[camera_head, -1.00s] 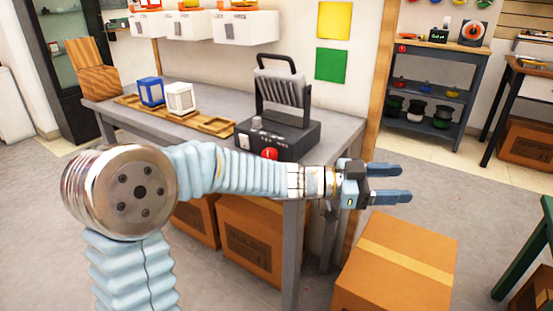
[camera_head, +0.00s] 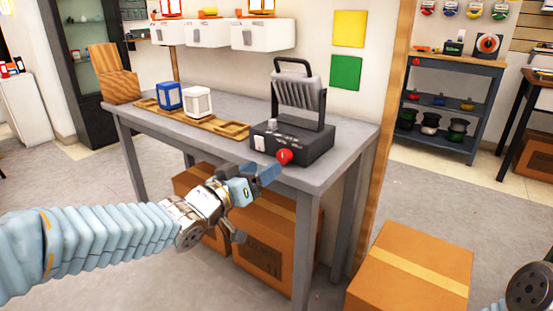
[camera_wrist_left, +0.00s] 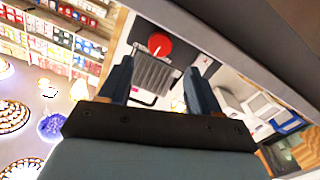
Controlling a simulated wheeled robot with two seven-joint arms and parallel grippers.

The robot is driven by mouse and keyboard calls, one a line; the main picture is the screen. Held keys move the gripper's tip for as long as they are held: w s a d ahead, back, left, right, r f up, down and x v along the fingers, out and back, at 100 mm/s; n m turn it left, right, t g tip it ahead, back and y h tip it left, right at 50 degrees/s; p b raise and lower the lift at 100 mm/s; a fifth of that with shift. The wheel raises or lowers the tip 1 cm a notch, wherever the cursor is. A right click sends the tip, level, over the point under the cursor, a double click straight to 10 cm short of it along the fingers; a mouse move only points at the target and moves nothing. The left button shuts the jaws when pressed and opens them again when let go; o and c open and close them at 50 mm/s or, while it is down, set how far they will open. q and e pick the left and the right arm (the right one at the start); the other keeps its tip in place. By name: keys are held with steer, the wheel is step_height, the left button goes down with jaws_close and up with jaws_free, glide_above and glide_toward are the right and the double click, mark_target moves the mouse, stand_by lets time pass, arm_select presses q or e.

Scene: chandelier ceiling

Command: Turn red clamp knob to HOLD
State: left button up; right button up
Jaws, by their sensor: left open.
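The red clamp knob (camera_head: 284,156) sits on the front of a dark grey device (camera_head: 297,142) with a ribbed upright panel and a top handle, at the front edge of the grey table. My left gripper (camera_head: 264,172) is just left of and below the knob in the head view, with its blue fingers pointing toward it. In the left wrist view the left gripper (camera_wrist_left: 158,68) is open, and the knob (camera_wrist_left: 159,44) appears beyond its fingertips. The gap to the knob is hard to judge. The printed marks on the device are too small to read. My right gripper is out of view.
Cardboard boxes stand under the table, and another box (camera_head: 412,268) stands on the floor at right.

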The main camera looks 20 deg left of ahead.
mark_target(281, 156)
arm_select(q)
steer(key=x, duration=0.8)
